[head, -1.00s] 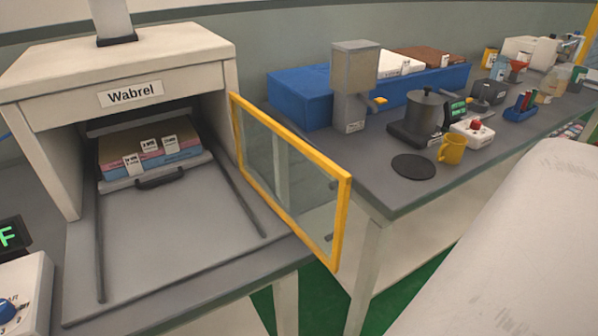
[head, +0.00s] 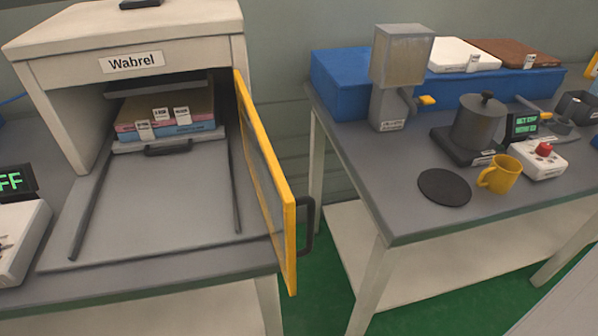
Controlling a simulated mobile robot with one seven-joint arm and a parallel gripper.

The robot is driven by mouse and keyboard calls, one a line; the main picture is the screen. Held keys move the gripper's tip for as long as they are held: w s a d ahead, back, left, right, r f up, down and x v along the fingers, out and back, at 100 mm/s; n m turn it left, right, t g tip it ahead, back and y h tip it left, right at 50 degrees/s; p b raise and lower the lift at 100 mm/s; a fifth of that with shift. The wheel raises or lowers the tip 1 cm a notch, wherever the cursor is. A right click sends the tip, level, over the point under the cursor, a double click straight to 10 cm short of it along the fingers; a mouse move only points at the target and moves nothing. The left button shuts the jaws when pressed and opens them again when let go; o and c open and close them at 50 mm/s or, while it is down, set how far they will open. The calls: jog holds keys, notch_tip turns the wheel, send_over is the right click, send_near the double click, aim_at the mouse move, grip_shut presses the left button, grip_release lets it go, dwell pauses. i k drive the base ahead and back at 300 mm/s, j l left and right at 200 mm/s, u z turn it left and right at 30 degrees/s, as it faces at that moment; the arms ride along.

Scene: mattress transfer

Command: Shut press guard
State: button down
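The press (head: 185,32) is a cream housing labelled "Wabrel" at the left of the head view. Its guard (head: 264,180) is a clear panel in a yellow frame, hinged at the right side of the opening. The guard stands open, swung out toward me. A dark handle (head: 307,228) is on its outer, right-hand face. Inside the press, a tray with a dark handle (head: 168,149) holds a pink and blue layered stack (head: 165,113) with white tags. My gripper is not in view.
A second bench (head: 405,215) stands to the right across a gap over green floor (head: 335,290). It bears a grey dispenser (head: 400,70), a pot (head: 478,125), a yellow mug (head: 500,175) and a black disc (head: 444,188).

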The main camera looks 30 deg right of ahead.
aim_at(278, 211)
jog(key=k+l, duration=0.1)
jog(key=l, duration=0.75)
jog(key=k+l+u, duration=0.1)
jog(key=k, duration=1.15)
